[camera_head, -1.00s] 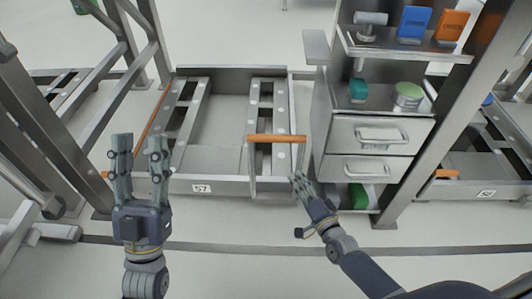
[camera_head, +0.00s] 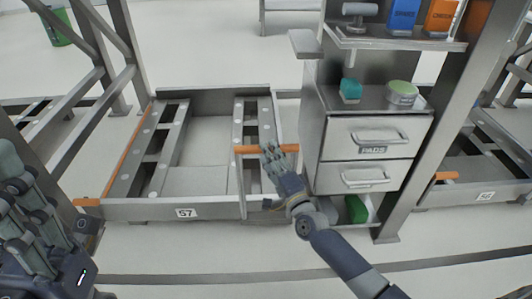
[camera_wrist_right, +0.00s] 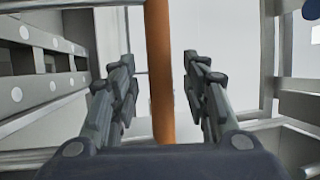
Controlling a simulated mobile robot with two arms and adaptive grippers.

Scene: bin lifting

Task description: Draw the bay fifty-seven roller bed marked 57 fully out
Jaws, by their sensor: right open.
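The roller bed marked 57 (camera_head: 186,213) is a grey metal tray with two roller rails, low on the floor in the head view. Its orange handle bar (camera_head: 284,149) stands on a frame at the front right of the bed. My right gripper (camera_head: 270,157) is at the handle. In the right wrist view the orange bar (camera_wrist_right: 158,75) runs between the two open fingers, and no finger is seen closed on it. My left gripper (camera_head: 25,205) is at the left edge of the head view, away from the bed; its fingers are apart.
A grey drawer cabinet (camera_head: 371,152) labelled PADS stands right of the bed, close to my right arm. Another roller bed (camera_head: 458,187) lies beyond it. Rack posts (camera_head: 128,50) stand at the left. The floor (camera_head: 200,257) in front of the bed is clear.

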